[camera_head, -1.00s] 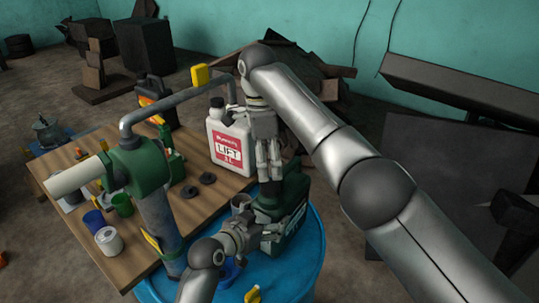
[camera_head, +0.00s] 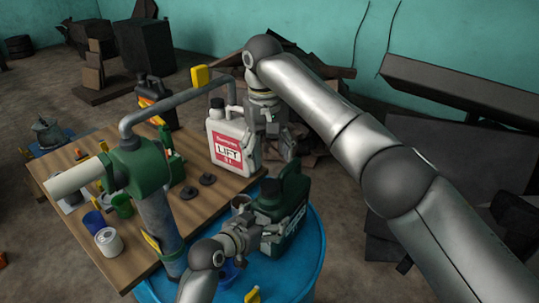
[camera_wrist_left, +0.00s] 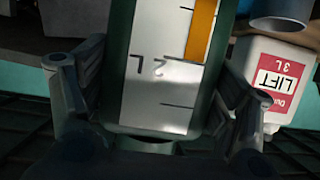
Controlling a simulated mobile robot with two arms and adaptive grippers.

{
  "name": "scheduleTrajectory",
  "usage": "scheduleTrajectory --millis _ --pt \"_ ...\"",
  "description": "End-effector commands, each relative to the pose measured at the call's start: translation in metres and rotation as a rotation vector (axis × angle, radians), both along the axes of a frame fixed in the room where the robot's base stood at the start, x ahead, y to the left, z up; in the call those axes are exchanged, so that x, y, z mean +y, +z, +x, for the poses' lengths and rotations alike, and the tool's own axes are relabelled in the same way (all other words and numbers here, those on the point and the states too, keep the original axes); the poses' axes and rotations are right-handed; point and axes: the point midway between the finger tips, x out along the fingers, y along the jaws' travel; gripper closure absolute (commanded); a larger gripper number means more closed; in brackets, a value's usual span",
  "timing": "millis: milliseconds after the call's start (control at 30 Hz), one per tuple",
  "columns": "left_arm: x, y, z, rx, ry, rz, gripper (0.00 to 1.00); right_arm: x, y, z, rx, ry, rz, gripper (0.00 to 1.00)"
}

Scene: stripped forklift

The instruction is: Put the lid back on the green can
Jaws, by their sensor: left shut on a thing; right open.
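The dark green can (camera_head: 285,232) stands on the blue drum at the front right of the table. My left gripper (camera_head: 256,236) is shut on the can's lower side in the head view. In the left wrist view its fingers lie on both sides of the can's white scale strip (camera_wrist_left: 160,85). My right gripper (camera_head: 276,150) is open and empty, above and apart from the can. A dark grey piece (camera_head: 270,187) shows at the can's top; I cannot tell whether it is the lid. Two dark discs (camera_head: 207,179) lie on the table.
A white jug with a red label (camera_head: 230,142) stands on the wooden table (camera_head: 215,205) behind the can. A green pump with a grey pipe (camera_head: 160,215) rises left of my left gripper. The blue drum top (camera_head: 300,270) has free room in front.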

Motion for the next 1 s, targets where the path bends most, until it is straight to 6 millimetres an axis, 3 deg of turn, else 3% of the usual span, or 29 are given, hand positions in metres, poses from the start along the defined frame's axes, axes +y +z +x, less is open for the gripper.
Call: scheduleTrajectory --millis 1000 --pt "-0.0034 -0.0039 -0.0027 0.013 -0.007 -0.003 0.85 -0.0040 0.0037 -0.0093 0.043 1.853 -0.001 0.35"
